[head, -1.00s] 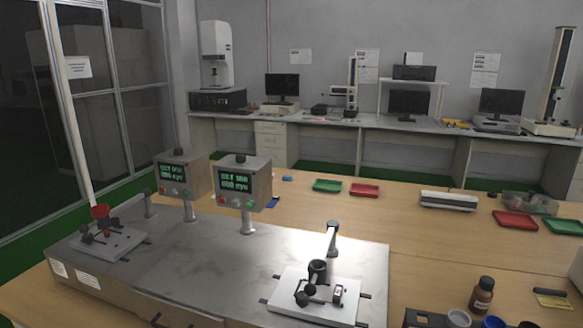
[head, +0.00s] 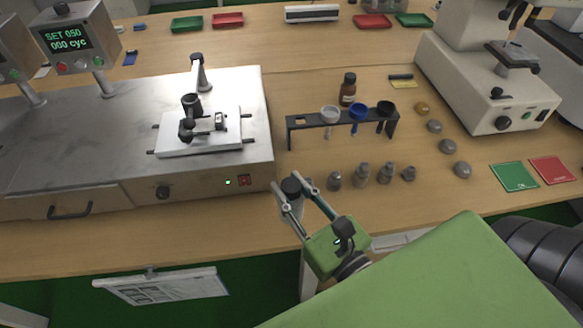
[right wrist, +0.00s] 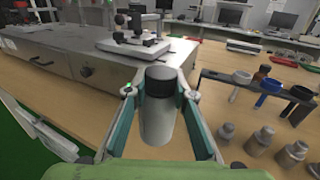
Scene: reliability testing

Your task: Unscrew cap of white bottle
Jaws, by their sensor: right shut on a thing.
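The white bottle (right wrist: 157,122) looks light grey and has a black cap (right wrist: 160,78). The bottle's body (head: 292,207) is partly hidden there by the fingers. The cap sits on the bottle's top. I cannot tell whether the bottle touches the table. My left gripper is not in view.
A steel test machine (head: 220,180) stands just left of the bottle. Several small grey weights (head: 361,174) stand to the right. Behind them is a black rack (head: 300,121) with coloured rings and a brown bottle (head: 348,90). A microscope (head: 480,80) stands at the far right.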

